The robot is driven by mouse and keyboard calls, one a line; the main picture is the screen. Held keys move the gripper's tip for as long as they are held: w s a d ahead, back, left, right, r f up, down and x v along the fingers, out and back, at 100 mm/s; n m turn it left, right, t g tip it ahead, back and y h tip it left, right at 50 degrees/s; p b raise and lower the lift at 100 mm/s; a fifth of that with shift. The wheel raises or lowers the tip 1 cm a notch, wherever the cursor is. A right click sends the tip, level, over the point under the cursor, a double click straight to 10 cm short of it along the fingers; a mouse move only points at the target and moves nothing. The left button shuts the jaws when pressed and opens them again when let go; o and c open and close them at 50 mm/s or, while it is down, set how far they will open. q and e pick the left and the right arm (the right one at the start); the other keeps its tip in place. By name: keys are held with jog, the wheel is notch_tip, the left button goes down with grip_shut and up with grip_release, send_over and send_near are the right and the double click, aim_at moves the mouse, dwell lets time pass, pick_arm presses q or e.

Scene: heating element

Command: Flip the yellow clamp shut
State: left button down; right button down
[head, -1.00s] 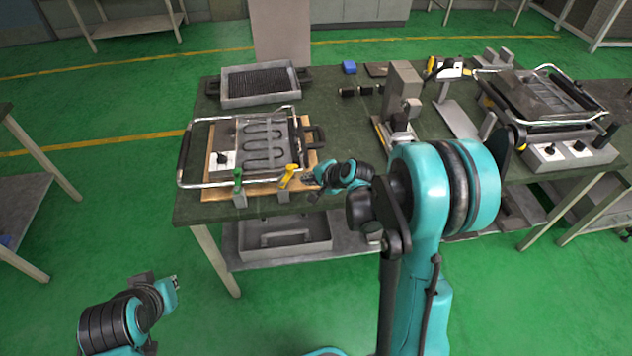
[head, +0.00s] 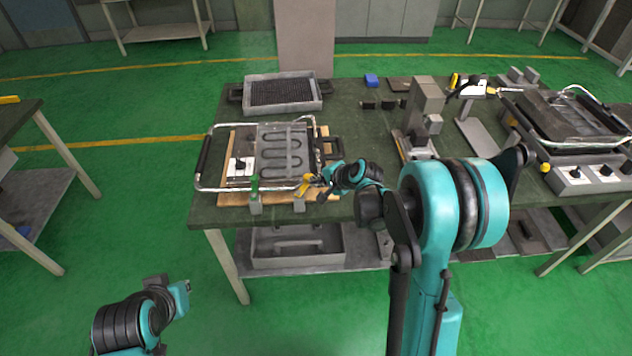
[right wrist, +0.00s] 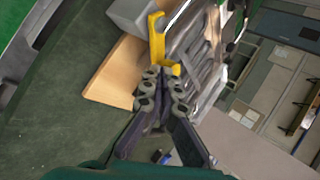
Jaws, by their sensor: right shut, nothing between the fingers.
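The yellow clamp (head: 304,186) sits at the front edge of the wooden board, its handle tilted up to the right in the head view. It also shows in the right wrist view (right wrist: 157,40), just beyond my fingertips. My right gripper (head: 319,182) is shut and empty, close against the clamp's right side. In the right wrist view its fingertips (right wrist: 161,76) meet at the yellow handle's lower end; I cannot tell whether they touch it. My left gripper (head: 184,287) hangs low at the left, away from the table; its jaws are too small to read.
A green clamp (head: 254,186) stands left of the yellow one. A metal-framed unit with a heating coil (head: 283,150) lies on the board (head: 232,199). A grey tray (head: 283,108) is behind it. A grey press-like stand (head: 424,110) stands to the right.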

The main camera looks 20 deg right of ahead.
aim_at(308, 176)
jog(key=shift+w+n, duration=0.2)
jog(key=shift+n, duration=0.2)
jog(key=w+n+g+y, duration=0.1)
jog(key=n, duration=0.1)
jog(key=w+n+g+y, duration=0.1)
jog(key=n+y, duration=0.1)
jog(key=shift+a, duration=0.35)
jog(key=shift+w+a, duration=0.1)
jog(key=shift+w, duration=0.1)
jog(key=shift+w+a, duration=0.1)
dwell(0.5)
